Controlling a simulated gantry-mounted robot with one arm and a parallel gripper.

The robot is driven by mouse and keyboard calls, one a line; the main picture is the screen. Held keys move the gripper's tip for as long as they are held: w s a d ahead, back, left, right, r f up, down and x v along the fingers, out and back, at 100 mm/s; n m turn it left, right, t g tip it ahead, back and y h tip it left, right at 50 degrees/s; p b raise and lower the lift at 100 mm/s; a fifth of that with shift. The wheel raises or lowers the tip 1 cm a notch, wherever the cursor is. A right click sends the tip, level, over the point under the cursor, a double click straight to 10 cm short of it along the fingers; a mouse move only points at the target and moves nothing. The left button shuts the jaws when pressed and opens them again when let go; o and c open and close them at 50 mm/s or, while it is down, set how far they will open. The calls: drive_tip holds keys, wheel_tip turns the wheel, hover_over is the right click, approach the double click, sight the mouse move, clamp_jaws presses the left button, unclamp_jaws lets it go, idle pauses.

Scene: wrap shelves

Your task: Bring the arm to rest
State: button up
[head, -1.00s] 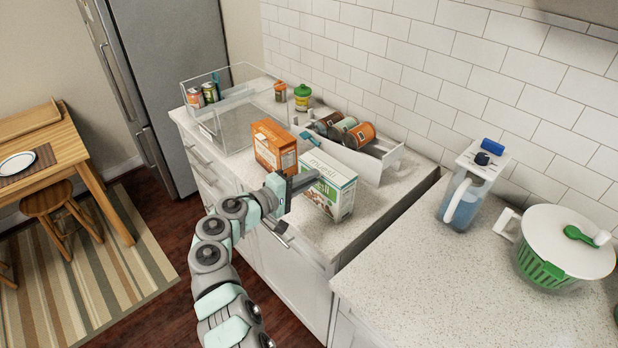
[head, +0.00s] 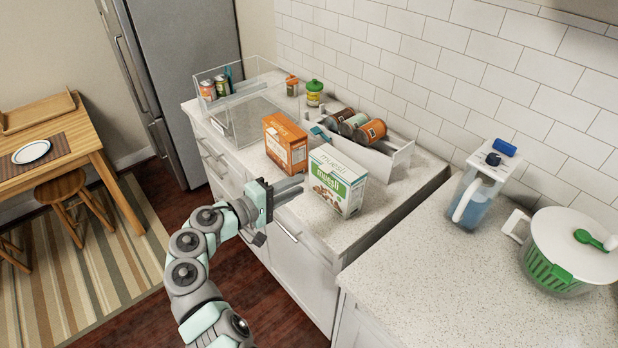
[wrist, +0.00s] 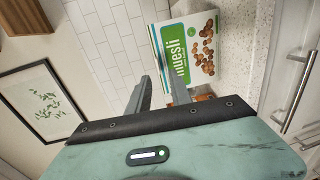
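My gripper (head: 288,188) is in front of the left counter's front edge, left of the green-and-white muesli box (head: 338,183). Its fingers point toward the box. In the wrist view, my gripper (wrist: 158,88) has its two fingers apart with nothing between them. The muesli box (wrist: 186,45) stands beyond the fingertips there, and appears apart from them. In the head view the box stands upright on the counter.
An orange box (head: 285,145) stands behind the muesli box. Cans lie in a white tray (head: 390,158) beside it. A clear bin (head: 236,92) holds several items. A water pitcher (head: 475,195) and a salad spinner (head: 560,255) stand on the right counter (head: 430,270).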

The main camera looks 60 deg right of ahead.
drive_tip(key=shift+v, duration=1.25)
